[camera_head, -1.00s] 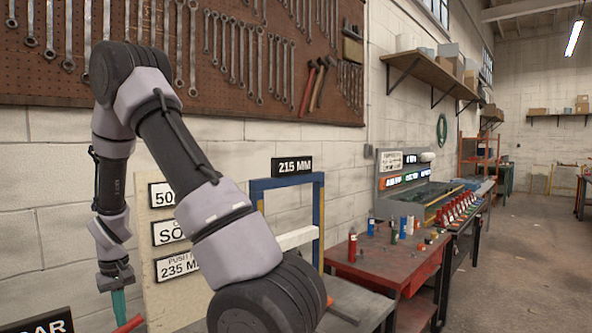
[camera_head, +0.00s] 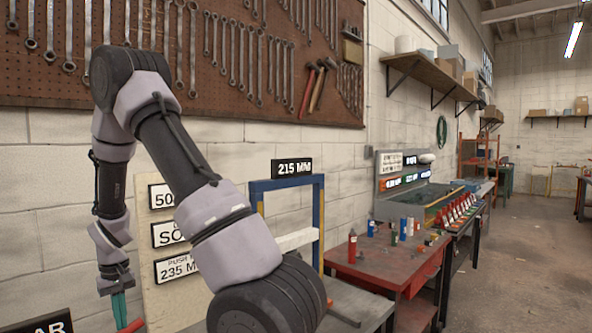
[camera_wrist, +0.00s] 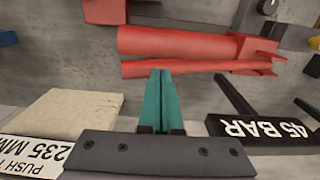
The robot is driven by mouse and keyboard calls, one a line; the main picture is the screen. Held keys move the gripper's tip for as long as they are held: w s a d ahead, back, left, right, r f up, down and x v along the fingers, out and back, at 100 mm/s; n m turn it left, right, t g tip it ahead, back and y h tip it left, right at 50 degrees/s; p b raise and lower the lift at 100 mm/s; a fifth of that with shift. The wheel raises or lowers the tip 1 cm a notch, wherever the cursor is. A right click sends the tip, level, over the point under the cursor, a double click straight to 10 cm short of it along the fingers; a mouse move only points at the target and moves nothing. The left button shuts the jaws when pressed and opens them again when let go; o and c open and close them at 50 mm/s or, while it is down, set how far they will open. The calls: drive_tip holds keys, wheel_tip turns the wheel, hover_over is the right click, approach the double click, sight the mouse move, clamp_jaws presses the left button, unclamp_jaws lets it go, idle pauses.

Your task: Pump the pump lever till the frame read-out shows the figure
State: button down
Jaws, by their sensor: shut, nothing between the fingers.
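The frame read-out (camera_head: 291,167) shows 215 MM above the blue and yellow frame (camera_head: 259,196). A sign on the board (camera_head: 160,233) reads 235 MM, partly hidden by my arm. My gripper (camera_head: 119,292) points down at the lower left. In the wrist view my teal fingers (camera_wrist: 160,100) are shut together with nothing between them. Their tips are close to a red lever-like bar (camera_wrist: 190,68); I cannot tell if they touch it. A thicker red bar (camera_wrist: 185,42) lies beyond it. A red end (camera_head: 131,325) shows beside the fingers in the head view.
A black 45 BAR sign (camera_wrist: 258,130) stands right of my fingers in the wrist view. A red table (camera_head: 385,262) with bottles and small parts is to the right. A pegboard of wrenches (camera_head: 200,60) covers the wall.

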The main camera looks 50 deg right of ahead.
wheel_tip(320, 180, down, 8)
drive_tip(key=shift+r, duration=4.25)
wheel_tip(320, 180, down, 8)
drive_tip(key=shift+f, duration=0.1)
drive_tip(key=shift+r, duration=4.1)
